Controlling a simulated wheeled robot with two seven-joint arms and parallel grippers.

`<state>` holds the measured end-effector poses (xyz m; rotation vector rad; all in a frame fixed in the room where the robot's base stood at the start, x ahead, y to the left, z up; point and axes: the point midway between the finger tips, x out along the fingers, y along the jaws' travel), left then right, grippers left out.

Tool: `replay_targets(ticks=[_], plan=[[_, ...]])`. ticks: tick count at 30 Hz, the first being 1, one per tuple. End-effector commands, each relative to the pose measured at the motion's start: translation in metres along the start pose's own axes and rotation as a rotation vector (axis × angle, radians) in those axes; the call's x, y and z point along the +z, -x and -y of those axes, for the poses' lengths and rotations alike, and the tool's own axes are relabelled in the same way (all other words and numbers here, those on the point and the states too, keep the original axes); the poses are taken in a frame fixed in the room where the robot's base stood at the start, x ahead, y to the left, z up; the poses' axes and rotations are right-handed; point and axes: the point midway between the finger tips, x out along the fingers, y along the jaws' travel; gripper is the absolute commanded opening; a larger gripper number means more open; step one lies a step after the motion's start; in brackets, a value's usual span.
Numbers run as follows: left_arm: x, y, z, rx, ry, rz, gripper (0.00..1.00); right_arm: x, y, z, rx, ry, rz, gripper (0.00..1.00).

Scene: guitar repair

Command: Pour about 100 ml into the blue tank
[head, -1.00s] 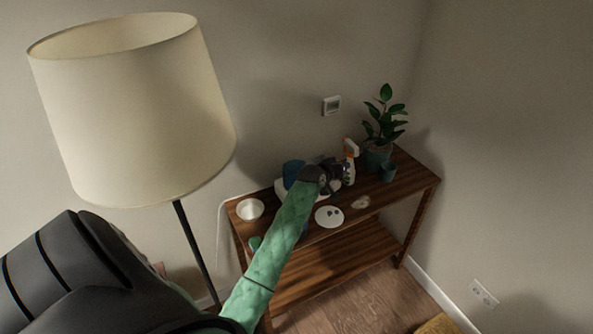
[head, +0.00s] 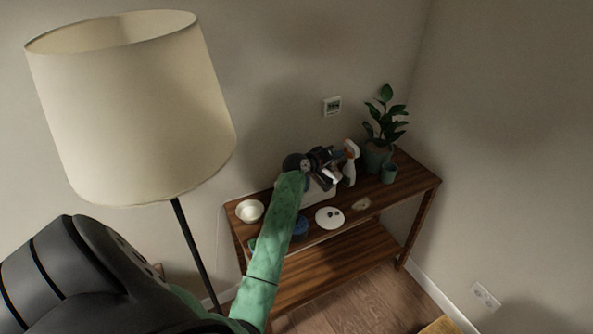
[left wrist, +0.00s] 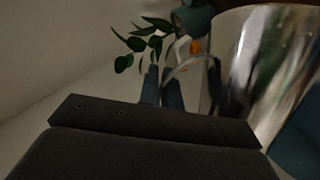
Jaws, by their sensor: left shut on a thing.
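My left gripper (head: 328,158) is above the back of the wooden shelf unit and shut on the handle of a shiny metal jug (head: 329,177). In the left wrist view the jug (left wrist: 262,70) fills the right side, with the finger tips (left wrist: 162,88) at its curved handle. It looks tilted there. A dark blue surface (left wrist: 302,135), perhaps the blue tank, shows at the lower right of that view, below the jug. In the head view my arm and gripper hide the place of the tank; a white base (head: 318,196) shows beneath. I cannot see any liquid. My right gripper is out of view.
The shelf unit (head: 405,187) holds a white bowl (head: 250,211), a white disc with dark holes (head: 329,217), a low blue object (head: 300,227), a spray bottle (head: 349,165), a potted plant (head: 377,155) and a teal cup (head: 389,173). A floor lamp (head: 130,110) stands at left.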

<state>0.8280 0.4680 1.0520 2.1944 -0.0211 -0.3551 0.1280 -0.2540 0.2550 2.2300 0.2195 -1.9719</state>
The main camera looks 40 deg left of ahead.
Motion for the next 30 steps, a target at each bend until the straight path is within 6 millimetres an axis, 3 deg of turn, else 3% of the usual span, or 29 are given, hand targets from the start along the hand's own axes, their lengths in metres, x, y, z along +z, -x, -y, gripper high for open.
replay_targets(ticks=[14, 30], plan=[[-0.010, 0.004, -0.004, 0.029, 0.066, 0.000, 0.00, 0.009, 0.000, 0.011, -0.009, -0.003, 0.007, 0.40], [-0.015, 0.006, -0.005, 0.044, 0.102, 0.000, 0.00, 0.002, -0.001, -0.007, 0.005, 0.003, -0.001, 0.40]])
